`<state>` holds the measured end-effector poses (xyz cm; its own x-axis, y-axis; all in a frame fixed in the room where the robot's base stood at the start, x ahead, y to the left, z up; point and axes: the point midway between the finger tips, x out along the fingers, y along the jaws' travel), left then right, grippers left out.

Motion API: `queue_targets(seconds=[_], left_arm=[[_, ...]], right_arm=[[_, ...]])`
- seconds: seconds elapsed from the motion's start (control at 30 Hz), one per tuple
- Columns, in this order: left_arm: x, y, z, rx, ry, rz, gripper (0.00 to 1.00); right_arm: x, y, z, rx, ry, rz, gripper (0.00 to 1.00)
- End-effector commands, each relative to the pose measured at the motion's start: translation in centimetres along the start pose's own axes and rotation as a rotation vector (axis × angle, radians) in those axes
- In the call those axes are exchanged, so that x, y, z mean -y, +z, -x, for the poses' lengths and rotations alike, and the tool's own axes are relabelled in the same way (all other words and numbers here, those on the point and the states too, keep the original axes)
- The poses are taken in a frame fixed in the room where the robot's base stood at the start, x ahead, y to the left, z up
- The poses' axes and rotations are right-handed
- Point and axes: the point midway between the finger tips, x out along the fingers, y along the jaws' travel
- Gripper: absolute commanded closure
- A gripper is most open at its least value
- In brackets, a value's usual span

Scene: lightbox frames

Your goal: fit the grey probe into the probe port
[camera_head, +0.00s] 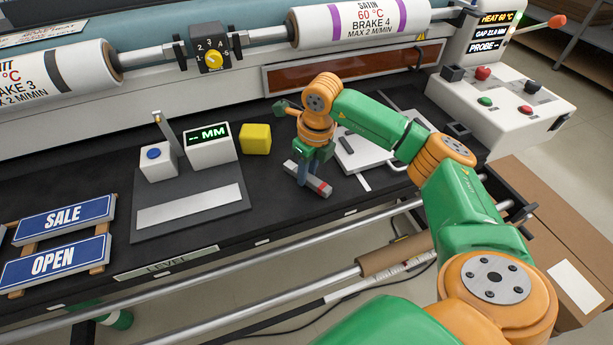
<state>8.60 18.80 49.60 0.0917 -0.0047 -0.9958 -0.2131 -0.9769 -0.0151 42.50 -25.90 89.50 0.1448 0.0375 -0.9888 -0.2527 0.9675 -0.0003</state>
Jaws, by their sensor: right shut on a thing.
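My right gripper (306,172) points down over the black bench, right of the yellow block. It is shut on the grey probe (293,168), a short grey bar with a red band near its right end. The probe lies roughly level, at or just above the bench top; I cannot tell whether it touches. The fingers hide its middle. A display on the machine's right end (487,46) reads "PROBE --". I cannot make out the probe port for sure. My left gripper is not in view.
A yellow block (256,138), a gauge with a "-- MM" display (209,148) and blue SALE (64,219) and OPEN (55,262) signs stand to the left. A white flat plate (364,160) lies right of the gripper. Printed rollers (345,22) run behind. Metal rails (290,254) run along the front.

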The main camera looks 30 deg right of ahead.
Motion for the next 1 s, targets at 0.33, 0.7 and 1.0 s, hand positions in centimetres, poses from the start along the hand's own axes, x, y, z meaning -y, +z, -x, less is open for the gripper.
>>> queue_targets(seconds=[0.33, 0.7, 1.0], left_arm=[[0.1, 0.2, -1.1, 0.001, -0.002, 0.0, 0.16], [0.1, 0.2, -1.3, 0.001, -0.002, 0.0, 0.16], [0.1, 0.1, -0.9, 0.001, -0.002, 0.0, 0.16]], right_arm=[[0.0, 0.5, 2.2, 0.007, -0.001, 0.001, 1.0], [-4.8, -5.4, 11.9, 0.007, -0.007, 0.006, 1.0], [-7.8, -9.3, 14.6, 0.002, -0.002, 0.001, 1.0]])
